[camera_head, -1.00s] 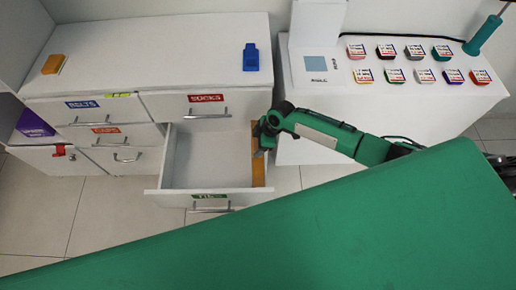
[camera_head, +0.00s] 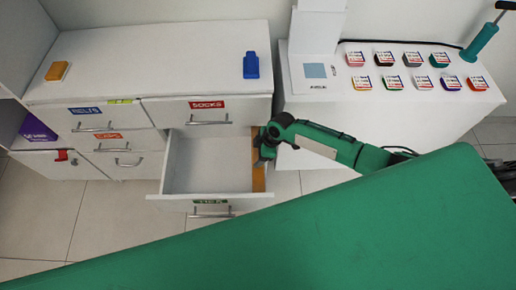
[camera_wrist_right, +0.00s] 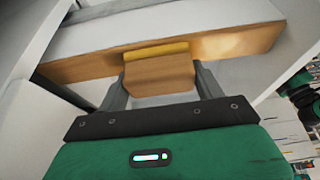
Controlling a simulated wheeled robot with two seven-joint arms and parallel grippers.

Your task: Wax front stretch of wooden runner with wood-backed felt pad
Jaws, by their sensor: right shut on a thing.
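The wooden runner (camera_head: 258,180) is an orange-brown strip along the right side of the open drawer (camera_head: 205,190). It also shows in the right wrist view (camera_wrist_right: 235,43), where part of it right of the pad looks lighter and shinier. My right gripper (camera_head: 264,156) is at the runner, shut on the wood-backed felt pad. In the right wrist view the pad's wooden back (camera_wrist_right: 158,76) is between the fingers, with a yellow felt edge against or very close to the runner's face; exact contact is hard to tell. My left gripper is not in view.
A blue object (camera_head: 251,66) and an orange-yellow block (camera_head: 57,71) are on the dresser top (camera_head: 150,60). Right of the drawer stands a white cabinet (camera_head: 330,115) with several coloured tins and a green-handled tool (camera_head: 482,40). A large green surface fills the foreground.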

